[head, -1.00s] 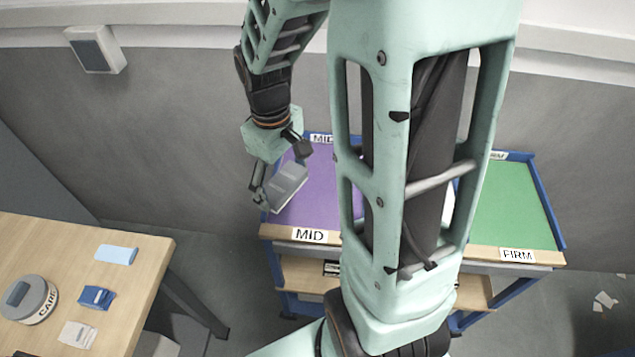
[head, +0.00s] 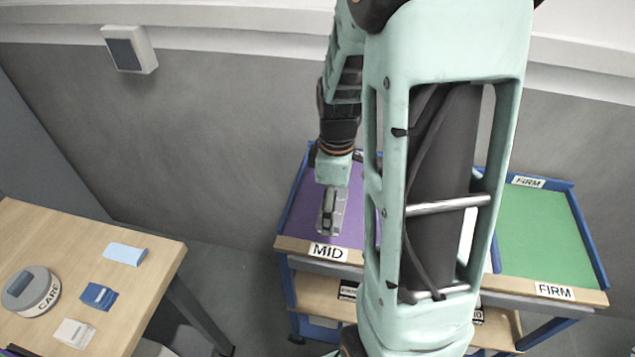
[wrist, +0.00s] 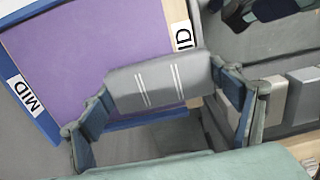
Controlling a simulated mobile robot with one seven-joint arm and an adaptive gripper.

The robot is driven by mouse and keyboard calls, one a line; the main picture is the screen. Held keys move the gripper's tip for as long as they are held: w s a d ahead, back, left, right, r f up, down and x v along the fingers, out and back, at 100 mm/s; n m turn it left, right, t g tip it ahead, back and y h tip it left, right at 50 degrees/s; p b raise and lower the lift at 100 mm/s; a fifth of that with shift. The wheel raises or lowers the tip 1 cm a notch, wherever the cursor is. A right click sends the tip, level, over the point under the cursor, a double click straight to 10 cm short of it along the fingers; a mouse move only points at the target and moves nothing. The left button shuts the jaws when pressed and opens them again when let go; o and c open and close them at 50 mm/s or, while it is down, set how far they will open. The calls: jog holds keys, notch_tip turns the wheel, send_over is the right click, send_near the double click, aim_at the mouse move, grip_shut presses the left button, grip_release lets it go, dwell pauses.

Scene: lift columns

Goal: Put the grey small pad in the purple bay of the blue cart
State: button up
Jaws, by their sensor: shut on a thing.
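The grey small pad (wrist: 158,84) with two white stripes is held between the fingers of my gripper (wrist: 160,115) in the wrist view. In the head view my gripper (head: 330,215) hangs in front of the purple bay (head: 298,213), near its front edge with the MID label. The pad there is largely hard to tell from the gripper. The purple bay also fills the upper left of the wrist view (wrist: 90,55) and looks empty where visible. The blue cart (head: 590,245) stands against the wall; my arm hides its middle. Whether the pad touches the bay cannot be told.
A green bay (head: 545,235) marked FIRM is at the cart's right. A wooden table (head: 140,275) at left holds a round grey CARE device (head: 30,292), a light blue pad (head: 125,254), a dark blue pack (head: 99,295) and a whitish pad (head: 74,333). Lower cart shelves hold items.

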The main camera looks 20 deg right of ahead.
jog(key=w+f, duration=0.1)
jog(key=d+f+b, duration=0.1)
jog(key=f, duration=0.1)
jog(key=w+d+f+b, duration=0.1)
jog(key=shift+w+f, duration=0.3)
jog(key=shift+w, duration=0.05)
jog(key=shift+w+d+f+b, duration=0.1)
jog(key=shift+f+b, duration=0.5)
jog(key=shift+f, duration=0.25)
jog(key=shift+w+d+f+b, duration=0.1)
jog(key=shift+f+b, duration=0.5)
jog(key=shift+f, duration=0.25)
jog(key=shift+f, duration=0.2)
jog(key=o, duration=1.4)
notch_tip(320, 180, up, 12)
jog(key=shift+r+p, duration=0.2)
jog(key=shift+p, duration=0.1)
jog(key=shift+w, duration=0.1)
